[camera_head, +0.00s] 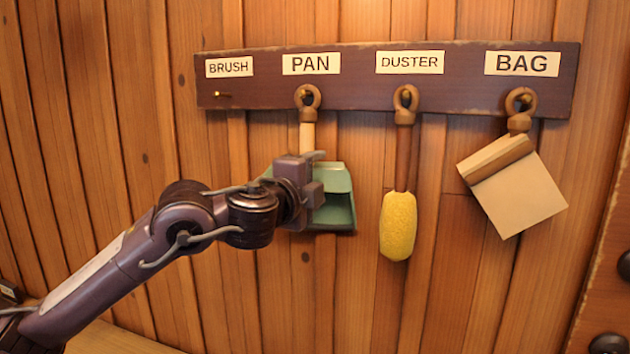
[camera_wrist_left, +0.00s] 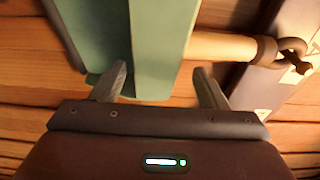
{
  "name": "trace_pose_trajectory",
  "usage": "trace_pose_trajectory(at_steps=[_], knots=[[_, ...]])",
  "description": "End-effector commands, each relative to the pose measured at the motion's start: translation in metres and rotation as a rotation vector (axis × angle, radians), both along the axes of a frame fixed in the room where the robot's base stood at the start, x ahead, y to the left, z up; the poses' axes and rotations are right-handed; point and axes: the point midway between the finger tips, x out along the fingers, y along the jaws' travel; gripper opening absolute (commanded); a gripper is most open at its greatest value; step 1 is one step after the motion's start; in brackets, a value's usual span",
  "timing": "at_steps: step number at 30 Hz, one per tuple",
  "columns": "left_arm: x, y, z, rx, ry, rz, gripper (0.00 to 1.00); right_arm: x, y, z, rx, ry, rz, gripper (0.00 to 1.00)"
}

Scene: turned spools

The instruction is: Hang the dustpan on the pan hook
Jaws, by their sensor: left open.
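The dustpan hangs below the PAN label (camera_head: 311,63), its wooden ring (camera_head: 308,97) at the pan hook (camera_head: 304,92). Its pale handle (camera_head: 307,136) points down to the green pan (camera_head: 338,180). My left gripper (camera_head: 316,178) is in front of the pan and hides part of it and the lower handle. In the left wrist view the open fingers (camera_wrist_left: 163,88) stand apart at the green pan (camera_wrist_left: 158,45), whose edge reaches between them. The handle (camera_wrist_left: 222,47) and ring (camera_wrist_left: 291,50) show to the right there. Contact with the fingers cannot be told. My right gripper is out of view.
A dark rack board (camera_head: 450,97) is fixed on the plank wall. The brush hook (camera_head: 222,94) is bare. A yellow duster (camera_head: 398,225) and a tan bag (camera_head: 515,190) hang to the right of the dustpan. The wall below is clear.

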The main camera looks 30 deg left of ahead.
Motion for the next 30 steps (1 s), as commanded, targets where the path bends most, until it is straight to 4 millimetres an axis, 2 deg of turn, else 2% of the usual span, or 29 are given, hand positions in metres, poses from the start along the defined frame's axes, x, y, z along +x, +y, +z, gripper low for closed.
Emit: trace_pose_trajectory(at_steps=[4, 7, 15, 19, 23, 30], knots=[[-0.001, 0.0, -0.002, 0.002, 0.003, 0.0, 0.67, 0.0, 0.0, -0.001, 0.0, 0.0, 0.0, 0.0], [-0.009, 0.0, -0.001, 0.003, 0.0, 0.0, 0.67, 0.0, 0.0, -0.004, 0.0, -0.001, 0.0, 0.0], [-0.054, -0.005, -0.002, 0.006, -0.001, 0.002, 0.67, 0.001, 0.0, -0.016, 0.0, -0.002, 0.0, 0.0], [-0.07, -0.008, -0.001, 0.003, -0.003, -0.001, 0.67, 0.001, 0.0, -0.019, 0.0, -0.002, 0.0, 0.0], [-0.077, -0.008, -0.001, 0.001, 0.0, 0.0, 0.67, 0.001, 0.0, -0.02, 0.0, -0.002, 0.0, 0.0], [-0.078, -0.008, 0.0, 0.0, 0.0, 0.0, 0.67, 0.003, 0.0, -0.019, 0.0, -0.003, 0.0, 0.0]])
